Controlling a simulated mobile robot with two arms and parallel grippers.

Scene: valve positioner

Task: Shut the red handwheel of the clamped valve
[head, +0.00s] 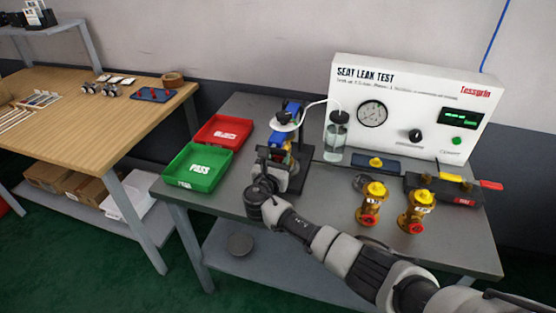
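The clamped valve (289,148) is in a dark stand with a blue clamp (279,137) near the middle of the bench. Only small coloured bits of the valve show past my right gripper. I cannot make out its red handwheel, which seems hidden behind the gripper. My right arm comes in from the lower right. My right gripper (275,158) is right in front of the valve. Its fingers are too small and covered to tell whether they are open, shut or touching the wheel. My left gripper is not in view.
Two loose brass valves with red parts (371,203) (417,210) stand at right. The leak-test panel (405,105) and a water jar (335,140) are behind. Green PASS (197,183) and red (243,132) trays are left. A wooden table (110,110) stands farther left.

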